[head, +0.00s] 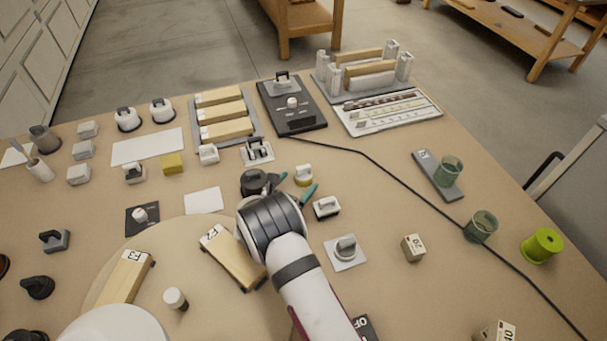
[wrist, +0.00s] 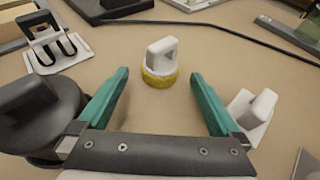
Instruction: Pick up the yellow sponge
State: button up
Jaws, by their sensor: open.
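A round yellow pad with a white handle on top, which looks like the yellow sponge (head: 303,179), stands upright on the bench just past my gripper (head: 299,183). In the wrist view the sponge (wrist: 158,76) is near the centre, between the lines of the teal fingers and a little beyond their tips. My gripper (wrist: 160,82) is open and empty, one finger to each side. A plain yellow block (head: 172,163) also lies farther left in the head view; I cannot tell its material.
A dark round-bodied object (wrist: 40,108) sits close by the left finger. A white-handled block (wrist: 250,108) is close to the right finger. A black cable (head: 395,175) crosses behind. A white fixture (head: 257,151) stands farther back left. Bare bench lies around the sponge.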

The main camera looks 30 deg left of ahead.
jog(key=x, duration=0.2)
jog(key=shift+w+f, duration=0.15)
jog(key=shift+w, duration=0.05)
jog(key=c, duration=1.4)
